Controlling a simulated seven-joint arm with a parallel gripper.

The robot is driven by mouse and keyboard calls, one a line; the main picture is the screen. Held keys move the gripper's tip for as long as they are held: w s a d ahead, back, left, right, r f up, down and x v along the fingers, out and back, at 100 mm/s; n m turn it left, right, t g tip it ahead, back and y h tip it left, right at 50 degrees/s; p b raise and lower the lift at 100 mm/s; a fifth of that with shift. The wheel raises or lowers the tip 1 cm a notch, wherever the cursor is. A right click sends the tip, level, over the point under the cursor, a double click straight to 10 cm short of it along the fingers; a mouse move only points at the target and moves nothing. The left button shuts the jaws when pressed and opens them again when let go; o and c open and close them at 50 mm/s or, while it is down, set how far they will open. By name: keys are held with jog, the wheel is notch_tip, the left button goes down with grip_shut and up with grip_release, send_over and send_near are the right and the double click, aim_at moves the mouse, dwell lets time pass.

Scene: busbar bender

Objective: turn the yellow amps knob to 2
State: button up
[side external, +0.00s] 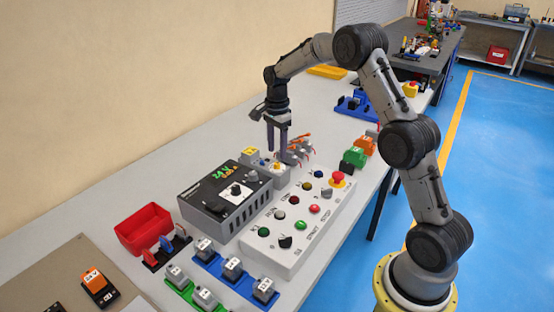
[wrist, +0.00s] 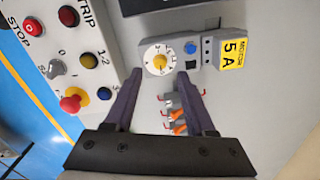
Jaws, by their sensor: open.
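The yellow amps knob (wrist: 160,61) sits on a round white dial on a small grey unit marked "MOTOR 5 A" (wrist: 206,50). The knob has a pale pointer; the numbers around it are too small to read surely. In the side view the knob (side external: 277,166) is a small yellow spot behind the white control panel. My gripper (wrist: 158,74) is open and empty, with a dark finger to each side of the knob's line in the wrist view. In the side view my gripper (side external: 277,151) points down just above the knob; contact cannot be told.
A blue button (wrist: 191,48) is beside the knob on the same unit. Grey and orange lever connectors (wrist: 178,115) lie close by. The white panel (side external: 300,236) carries buttons and a red mushroom button (side external: 337,178). A dark 24 V power supply (side external: 231,200) stands to the left.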

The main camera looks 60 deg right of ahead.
aim_at(277, 163)
jog(key=shift+f, duration=2.3)
grip_shut()
